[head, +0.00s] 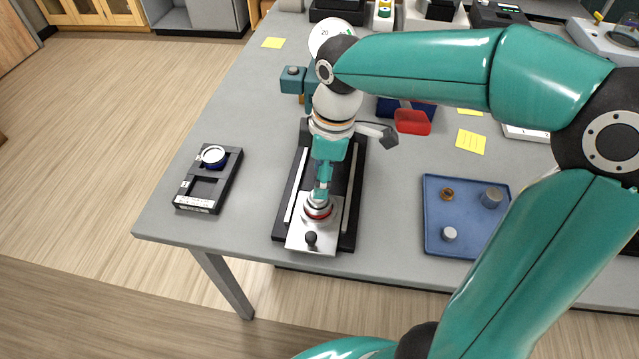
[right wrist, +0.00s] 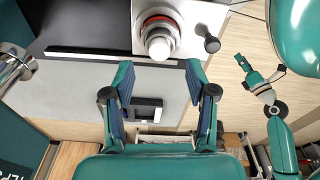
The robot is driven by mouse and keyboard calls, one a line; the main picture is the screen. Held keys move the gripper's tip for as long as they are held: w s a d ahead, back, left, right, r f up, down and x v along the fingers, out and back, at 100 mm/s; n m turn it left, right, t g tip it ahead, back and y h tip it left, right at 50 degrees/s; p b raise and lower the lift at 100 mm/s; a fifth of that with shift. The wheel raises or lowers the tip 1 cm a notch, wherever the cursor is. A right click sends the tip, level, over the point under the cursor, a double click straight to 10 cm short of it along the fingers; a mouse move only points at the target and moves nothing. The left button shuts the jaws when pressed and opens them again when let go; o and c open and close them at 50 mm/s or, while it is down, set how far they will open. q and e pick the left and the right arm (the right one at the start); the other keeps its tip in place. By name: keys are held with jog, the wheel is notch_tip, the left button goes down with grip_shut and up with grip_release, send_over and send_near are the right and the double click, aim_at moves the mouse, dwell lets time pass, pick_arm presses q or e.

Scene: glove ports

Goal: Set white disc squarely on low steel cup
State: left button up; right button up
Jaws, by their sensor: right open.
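My right gripper (head: 322,188) is over the steel plate (head: 297,236) of the black slide fixture, close to the low steel cup. In the right wrist view the right gripper (right wrist: 160,72) has its fingers apart with nothing between them. The steel cup (right wrist: 152,24) has a red band and stands on the plate beyond the fingertips. A pale round piece, seemingly the white disc (right wrist: 158,47), shows at the cup's top; I cannot tell whether it sits squarely. My left gripper (right wrist: 258,80) is small in the right wrist view, away from the cup; its opening is unclear.
A black knob (head: 311,239) rises from the plate's near end. A black box (head: 186,204) with a white-rimmed round part stands to the left. A blue tray (head: 433,197) holds a brass ring and small cylinders. Bare tabletop lies between fixture and tray.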

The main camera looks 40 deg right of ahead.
jog(key=shift+s+d+r, duration=0.15)
jog(key=shift+r, duration=1.4)
